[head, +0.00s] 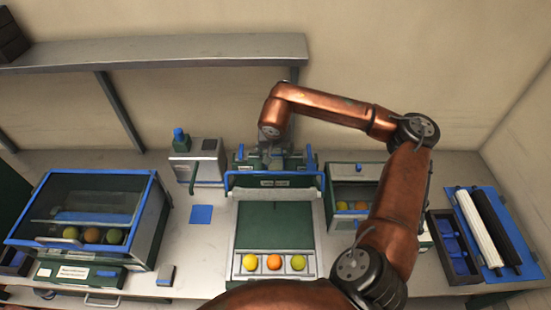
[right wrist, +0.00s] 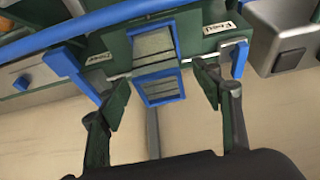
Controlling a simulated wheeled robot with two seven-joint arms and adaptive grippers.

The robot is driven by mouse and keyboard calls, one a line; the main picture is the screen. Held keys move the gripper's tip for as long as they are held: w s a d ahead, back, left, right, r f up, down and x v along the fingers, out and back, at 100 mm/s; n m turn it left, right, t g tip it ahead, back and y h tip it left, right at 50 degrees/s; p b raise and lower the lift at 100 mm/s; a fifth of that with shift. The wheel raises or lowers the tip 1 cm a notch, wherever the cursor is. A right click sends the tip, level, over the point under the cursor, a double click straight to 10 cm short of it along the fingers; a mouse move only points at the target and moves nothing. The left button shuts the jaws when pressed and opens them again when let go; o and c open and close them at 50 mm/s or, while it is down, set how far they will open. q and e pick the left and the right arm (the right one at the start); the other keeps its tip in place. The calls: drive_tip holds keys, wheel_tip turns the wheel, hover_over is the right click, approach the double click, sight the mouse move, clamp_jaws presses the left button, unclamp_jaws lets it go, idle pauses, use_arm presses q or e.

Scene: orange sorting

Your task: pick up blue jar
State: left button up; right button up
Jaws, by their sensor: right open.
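A small blue jar-like thing (head: 180,140) with a narrow top stands upright on a grey box at the back, left of the middle. It is the only jar-shaped blue thing I can make out. My right gripper (head: 268,156) is at the back middle, over the green and blue machine, to the right of the blue jar and apart from it. In the right wrist view the right gripper (right wrist: 163,88) is open, and a blue-framed part with grey panels (right wrist: 155,62) shows between and beyond its fingers. My left gripper is not in view.
The grey box (head: 205,160) stands beside the machine. A blue-framed glass case (head: 152,215) stands at left. A green tray (head: 273,228) with several fruits lies in front. A dark bin (head: 452,250) and rollers (head: 485,230) are at right. A shelf (head: 160,50) hangs above.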

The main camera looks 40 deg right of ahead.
drive_tip(key=x, duration=0.3)
drive_tip(key=shift+w+d+f, duration=0.15)
drive_tip(key=shift+d+f, duration=0.05)
drive_tip(key=shift+d, duration=0.05)
drive_tip(key=shift+c, duration=0.5)
drive_tip(key=c, duration=1.3)
